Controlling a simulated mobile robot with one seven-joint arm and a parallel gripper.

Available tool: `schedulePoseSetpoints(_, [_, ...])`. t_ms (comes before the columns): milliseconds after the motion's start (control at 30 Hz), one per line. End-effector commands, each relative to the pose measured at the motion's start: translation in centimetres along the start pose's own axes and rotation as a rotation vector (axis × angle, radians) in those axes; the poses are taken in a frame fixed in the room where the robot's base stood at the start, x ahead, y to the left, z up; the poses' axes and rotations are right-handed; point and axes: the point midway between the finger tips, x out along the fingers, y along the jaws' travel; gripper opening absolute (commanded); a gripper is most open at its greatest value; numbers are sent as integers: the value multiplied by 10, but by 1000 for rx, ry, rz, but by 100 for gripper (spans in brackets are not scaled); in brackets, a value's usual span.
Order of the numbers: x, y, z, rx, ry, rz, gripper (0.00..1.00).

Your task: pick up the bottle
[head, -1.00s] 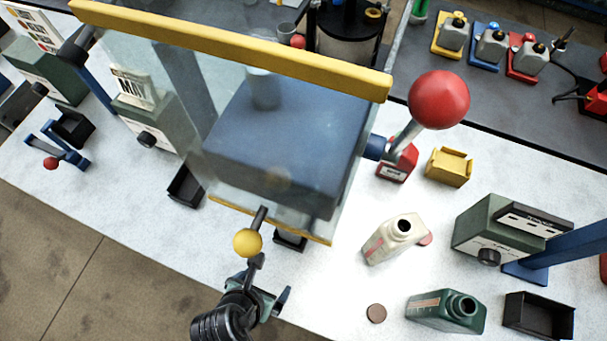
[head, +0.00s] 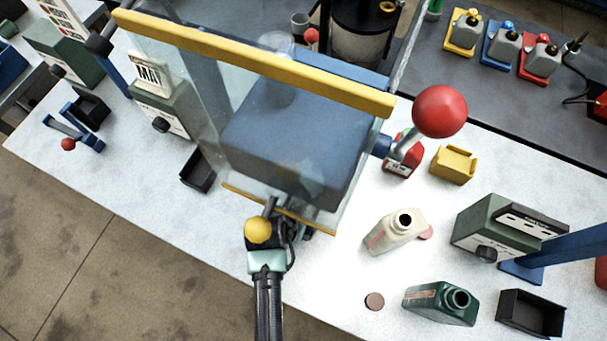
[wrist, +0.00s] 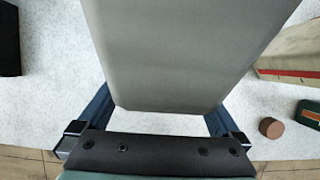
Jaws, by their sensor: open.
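A cream bottle (head: 392,234) with an open dark mouth stands on the white bench, right of my gripper (head: 289,222). A green bottle (head: 438,303), also with an open mouth, is nearer the front. My gripper is at the lower edge of the clear guard and partly hidden by the yellow knob. In the wrist view, my gripper (wrist: 155,115) is open, with a large grey flat-faced thing (wrist: 175,55) between its fingers; I cannot tell what it is or whether they touch it. The cream bottle (wrist: 290,45) and green bottle (wrist: 307,116) show at the right.
The clear guard (head: 215,150) with a yellow top bar (head: 260,65) and a red ball (head: 440,111) covers a blue block. A brown cap (head: 374,301) lies near the green bottle. Black trays (head: 531,314) stand on the bench. Bare bench lies left of the cream bottle.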

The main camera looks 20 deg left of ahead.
Motion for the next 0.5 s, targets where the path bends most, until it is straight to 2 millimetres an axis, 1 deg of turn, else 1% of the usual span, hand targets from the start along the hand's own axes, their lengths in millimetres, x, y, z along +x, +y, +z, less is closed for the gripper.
schedulePoseSetpoints(133, [6, 0, -1, 0, 1, 0, 100])
schedulePoseSetpoints(333, [6, 0, -1, 0, 0, 0, 100])
schedulePoseSetpoints(367, [6, 0, -2, 0, 0, 0, 98])
schedulePoseSetpoints(500, [6, 0, -2, 0, 1, 0, 73])
